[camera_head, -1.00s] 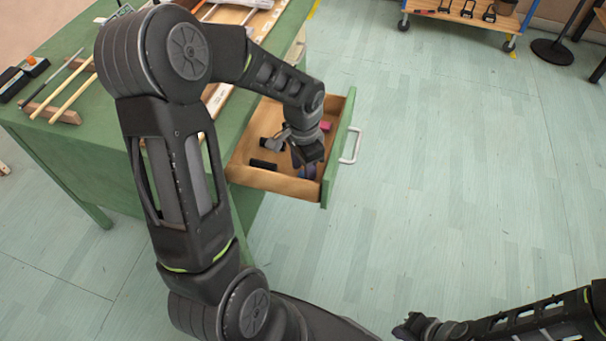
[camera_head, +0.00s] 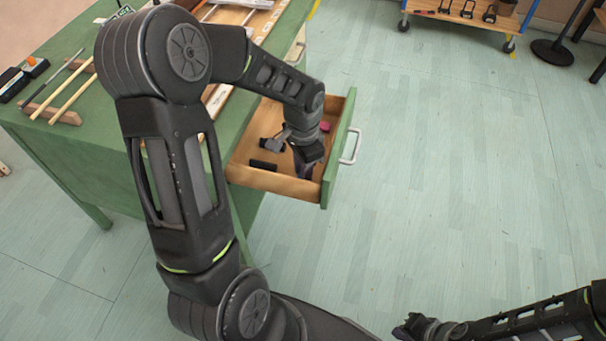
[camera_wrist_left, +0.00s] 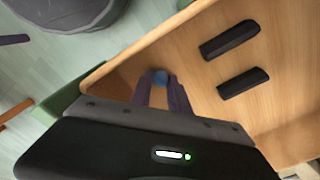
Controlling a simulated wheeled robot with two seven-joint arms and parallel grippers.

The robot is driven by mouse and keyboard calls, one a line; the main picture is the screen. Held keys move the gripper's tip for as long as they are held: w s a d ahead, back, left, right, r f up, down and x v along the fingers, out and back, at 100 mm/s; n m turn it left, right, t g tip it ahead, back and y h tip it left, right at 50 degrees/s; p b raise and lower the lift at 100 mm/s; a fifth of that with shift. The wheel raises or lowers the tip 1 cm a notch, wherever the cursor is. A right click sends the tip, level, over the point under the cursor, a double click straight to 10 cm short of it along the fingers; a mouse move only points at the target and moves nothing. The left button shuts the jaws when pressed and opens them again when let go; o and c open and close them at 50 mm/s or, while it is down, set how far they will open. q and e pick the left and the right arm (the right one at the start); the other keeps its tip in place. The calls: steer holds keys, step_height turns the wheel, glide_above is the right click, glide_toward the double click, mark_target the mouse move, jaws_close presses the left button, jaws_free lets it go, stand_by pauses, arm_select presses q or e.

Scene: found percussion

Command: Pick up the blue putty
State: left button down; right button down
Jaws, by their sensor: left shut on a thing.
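The blue putty (camera_wrist_left: 160,77) is a small round lump at the tips of my left gripper (camera_wrist_left: 162,88) in the left wrist view. My left gripper is shut on it, inside the open wooden drawer. In the head view my left gripper (camera_head: 305,172) reaches down near the drawer's front corner, and the putty is hidden there. My right gripper (camera_head: 408,328) is at the bottom of the head view, away from the drawer, too small and dark to read its jaws.
The drawer (camera_head: 275,182) has a green front with a pale handle (camera_head: 352,147). Inside lie a dark block (camera_head: 263,165), another dark block (camera_wrist_left: 243,82) and a pink piece (camera_head: 325,126). The green table (camera_head: 75,150) holds sticks.

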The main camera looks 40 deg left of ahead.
stand_by(0.4)
